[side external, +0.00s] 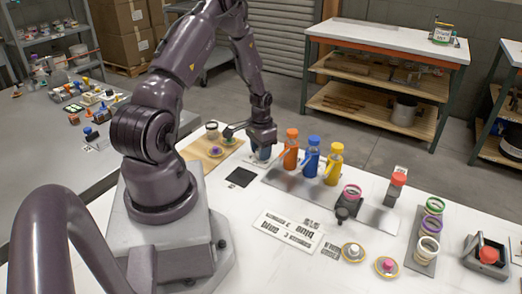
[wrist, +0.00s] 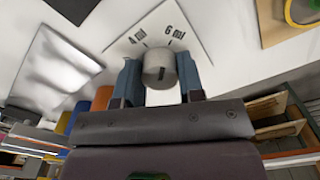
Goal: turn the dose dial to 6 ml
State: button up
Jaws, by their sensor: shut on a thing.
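The dose dial (wrist: 158,62) is a round grey knob in the middle of the wrist view. It sits on a white plate (wrist: 193,52) with printed marks for 4 ml on the left and 6 ml on the right. A short dark line shows on the knob, tilted slightly to the right; which mark it lines up with is hard to tell. My gripper (wrist: 158,72) has a blue-grey finger on each side of the knob and is shut on it. In the side external view my gripper (side external: 262,152) is down at the table and mostly hides the dial.
Orange (side external: 291,152), blue (side external: 311,158) and yellow (side external: 333,164) bottles stand close to the right of my gripper. A wooden board (side external: 199,153) with small containers lies on its left. A black square (side external: 241,177) lies on the white table in front.

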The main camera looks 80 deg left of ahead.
jog(key=shift+m, duration=1.4)
jog(key=o, duration=0.9)
notch_tip(320, 180, up, 13)
jog(key=shift+r, duration=0.1)
